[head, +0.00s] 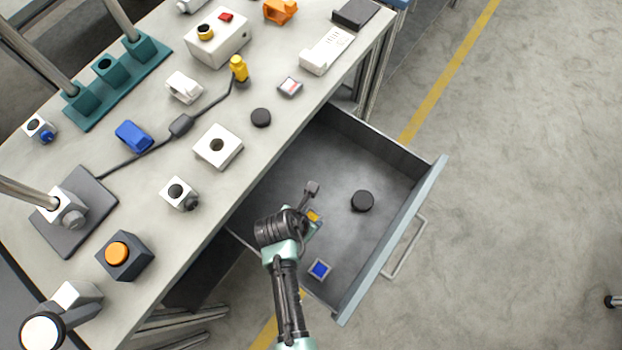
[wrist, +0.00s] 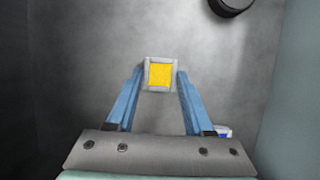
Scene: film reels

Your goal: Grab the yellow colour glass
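The yellow colour glass (wrist: 160,75) is a small yellow square in a light grey frame, lying on the floor of the open drawer (head: 325,150). In the head view, a bit of its yellow (head: 313,216) shows beside my wrist; the rest is hidden. My gripper (wrist: 160,73) is open, with one blue finger on each side of the glass. The fingertips are close to the frame's left and right edges; I cannot tell whether they touch it.
A blue colour glass (head: 319,269) lies in the drawer near its front corner, and a black round cap (head: 362,201) lies farther back. The drawer walls stand around my gripper. The workbench (head: 150,205) at the left carries several parts.

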